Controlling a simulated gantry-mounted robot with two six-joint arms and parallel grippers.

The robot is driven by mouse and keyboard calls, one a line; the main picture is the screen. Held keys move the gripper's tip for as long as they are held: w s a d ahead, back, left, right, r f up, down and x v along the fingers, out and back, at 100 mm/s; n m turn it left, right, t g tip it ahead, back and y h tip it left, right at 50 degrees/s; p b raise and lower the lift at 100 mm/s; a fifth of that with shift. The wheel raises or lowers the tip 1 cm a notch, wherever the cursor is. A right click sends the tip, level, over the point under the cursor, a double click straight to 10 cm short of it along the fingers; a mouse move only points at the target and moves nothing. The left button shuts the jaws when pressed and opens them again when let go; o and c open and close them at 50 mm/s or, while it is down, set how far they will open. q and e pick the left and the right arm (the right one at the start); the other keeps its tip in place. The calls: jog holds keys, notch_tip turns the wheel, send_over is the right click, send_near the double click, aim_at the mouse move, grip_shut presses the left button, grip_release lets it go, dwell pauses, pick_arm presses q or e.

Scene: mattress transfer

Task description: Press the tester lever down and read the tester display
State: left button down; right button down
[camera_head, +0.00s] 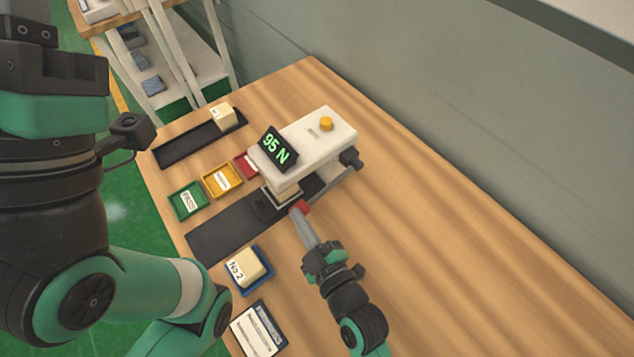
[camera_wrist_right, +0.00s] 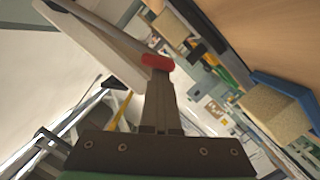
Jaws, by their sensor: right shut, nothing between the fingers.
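The white tester (camera_head: 318,132) stands on the table, with a yellow button on top. Its black display (camera_head: 278,148) reads "95 N" in green. The grey tester lever (camera_head: 333,187) runs along its near right side from a dark pivot to a red tip (camera_head: 302,206). A pale block (camera_head: 284,193) shows under the tester head, partly hidden. My right gripper (camera_head: 301,214) is shut and empty, its fingertips at the red tip. In the right wrist view the red tip (camera_wrist_right: 157,62) lies across the fingertip ends; contact is hard to confirm. My left gripper is out of view.
Green (camera_head: 187,201), yellow (camera_head: 222,180) and red (camera_head: 247,165) trays line the left side. A blue tray (camera_head: 266,283) holds a pale "No 2" block (camera_head: 244,268). A black tray (camera_head: 188,146) holds another block (camera_head: 222,116). The table's right side is clear.

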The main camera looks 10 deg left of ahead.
jog(key=shift+s+d+f+g+h, duration=0.1)
jog(key=shift+d+f+g+h, duration=0.1)
jog(key=shift+f, duration=0.7)
jog(key=shift+d+f+g+h, duration=0.1)
jog(key=shift+d+f, duration=0.05)
jog(key=shift+f, duration=0.7)
notch_tip(320, 180, up, 8)
jog(key=s+a+f+p, duration=0.1)
jog(key=a+p, duration=0.1)
jog(key=p, duration=0.3)
jog(key=p+v, duration=0.1)
jog(key=v, duration=0.9)
jog(key=shift+d+t, duration=0.2)
jog(key=shift+t, duration=0.2)
